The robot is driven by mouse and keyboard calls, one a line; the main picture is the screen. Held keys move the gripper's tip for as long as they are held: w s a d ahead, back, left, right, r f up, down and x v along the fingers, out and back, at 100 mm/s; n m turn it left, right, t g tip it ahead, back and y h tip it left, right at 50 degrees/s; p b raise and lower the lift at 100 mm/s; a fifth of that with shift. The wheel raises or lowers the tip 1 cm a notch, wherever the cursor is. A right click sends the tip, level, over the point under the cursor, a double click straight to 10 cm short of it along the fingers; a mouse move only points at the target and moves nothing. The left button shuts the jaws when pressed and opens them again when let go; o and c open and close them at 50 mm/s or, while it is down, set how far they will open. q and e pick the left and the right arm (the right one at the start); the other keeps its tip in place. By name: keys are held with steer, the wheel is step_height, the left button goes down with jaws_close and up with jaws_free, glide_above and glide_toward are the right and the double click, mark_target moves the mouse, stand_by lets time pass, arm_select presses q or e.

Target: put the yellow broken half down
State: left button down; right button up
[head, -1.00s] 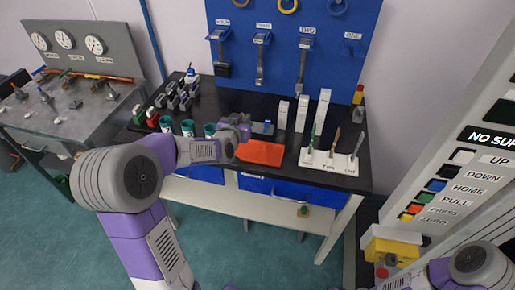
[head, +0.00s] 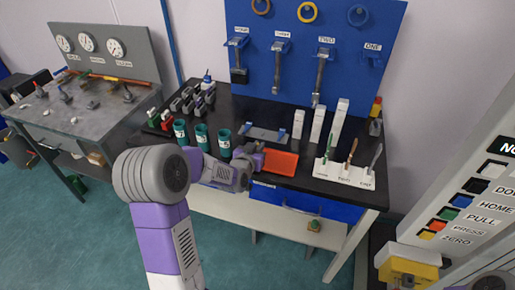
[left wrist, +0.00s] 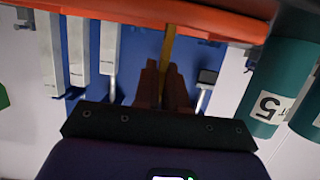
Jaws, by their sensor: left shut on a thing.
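My left gripper (head: 257,157) is at the left edge of the orange tray (head: 281,162) on the black bench. In the left wrist view its fingers (left wrist: 165,85) are shut on a narrow yellow strip, the yellow broken half (left wrist: 168,45). The strip runs from between the fingers to the orange tray's edge (left wrist: 230,25); I cannot tell whether it touches the tray. The strip is too small or hidden to make out in the head view. My right gripper is out of view.
Teal cups (head: 202,135) stand left of my gripper. A grey-blue fixture (head: 266,132) and white blocks (head: 317,125) stand behind the tray. A white stand (head: 345,174) with upright tools is to its right. The black bench's front edge (head: 325,189) is close.

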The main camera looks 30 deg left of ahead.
arm_select(q)
steer(key=c, duration=1.7)
jaws_free()
steer(key=shift+f, duration=0.2)
steer(key=o, duration=0.5)
steer(key=shift+r, duration=0.1)
steer(key=shift+r, duration=0.1)
